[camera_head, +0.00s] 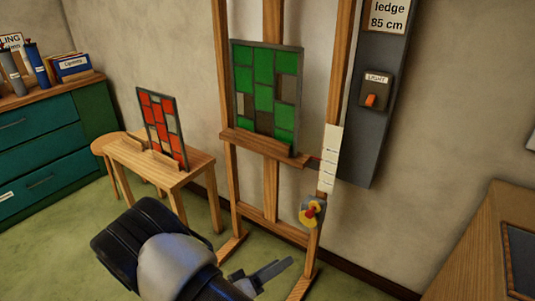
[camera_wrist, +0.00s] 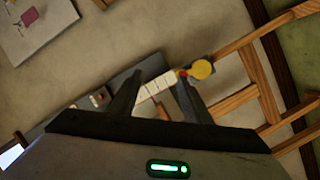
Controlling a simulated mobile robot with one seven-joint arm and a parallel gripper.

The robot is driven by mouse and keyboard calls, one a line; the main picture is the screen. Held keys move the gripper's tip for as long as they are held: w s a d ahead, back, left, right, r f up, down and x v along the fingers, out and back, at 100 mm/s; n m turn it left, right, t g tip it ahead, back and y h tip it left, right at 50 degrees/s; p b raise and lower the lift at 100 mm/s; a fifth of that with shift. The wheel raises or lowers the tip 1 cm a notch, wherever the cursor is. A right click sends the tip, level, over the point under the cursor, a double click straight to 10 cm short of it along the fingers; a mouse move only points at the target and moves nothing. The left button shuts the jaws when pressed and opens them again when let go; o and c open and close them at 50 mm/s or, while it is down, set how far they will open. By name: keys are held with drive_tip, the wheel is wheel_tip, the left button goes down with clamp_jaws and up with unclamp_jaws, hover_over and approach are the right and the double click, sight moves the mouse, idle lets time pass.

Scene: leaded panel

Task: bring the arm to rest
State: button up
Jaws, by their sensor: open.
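My gripper (camera_head: 268,274) is in the lower middle of the head view, in front of the wooden easel's (camera_head: 270,215) lower part. It is open and empty. In the wrist view its two dark fingers (camera_wrist: 160,98) stand apart, with the white label strip and the yellow-and-red knob (camera_wrist: 203,70) seen beyond them. The knob also shows in the head view (camera_head: 311,213), low on the easel's right post. A leaded panel with green panes (camera_head: 263,97) stands upright on the easel ledge. Some of its cells look brown or grey.
A small wooden table (camera_head: 180,172) left of the easel bears a red-paned panel (camera_head: 163,125). A grey wall board (camera_head: 372,130) carries a light switch (camera_head: 371,99). A teal cabinet (camera_head: 45,140) stands far left, a wooden desk (camera_head: 480,255) at right. Green floor shows between them.

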drive_tip(key=s+d+r+m+g+y, duration=0.1)
drive_tip(key=s+d+r+g+y, duration=0.25)
drive_tip(key=r, duration=0.45)
drive_tip(key=s+d+r+m+g+y, duration=0.1)
drive_tip(key=s+d+r+g+y, duration=0.2)
drive_tip(key=r, duration=0.4)
drive_tip(key=s+d+r+m+g+y, duration=0.1)
drive_tip(key=s+d+r+g, duration=0.3)
drive_tip(key=r, duration=0.4)
drive_tip(key=s+r+n+t+y+p, duration=0.1)
drive_tip(key=s+r+t+y+p, duration=0.1)
drive_tip(key=r+p, duration=0.6)
drive_tip(key=s+d+r+n+t+y+p, duration=0.1)
drive_tip(key=s+r+t+y+p, duration=0.2)
drive_tip(key=r+p, duration=0.5)
wheel_tip(320, 180, up, 11)
drive_tip(key=shift+s+r+p, duration=0.1)
drive_tip(key=shift+s+p, duration=0.15)
drive_tip(key=shift+p, duration=0.15)
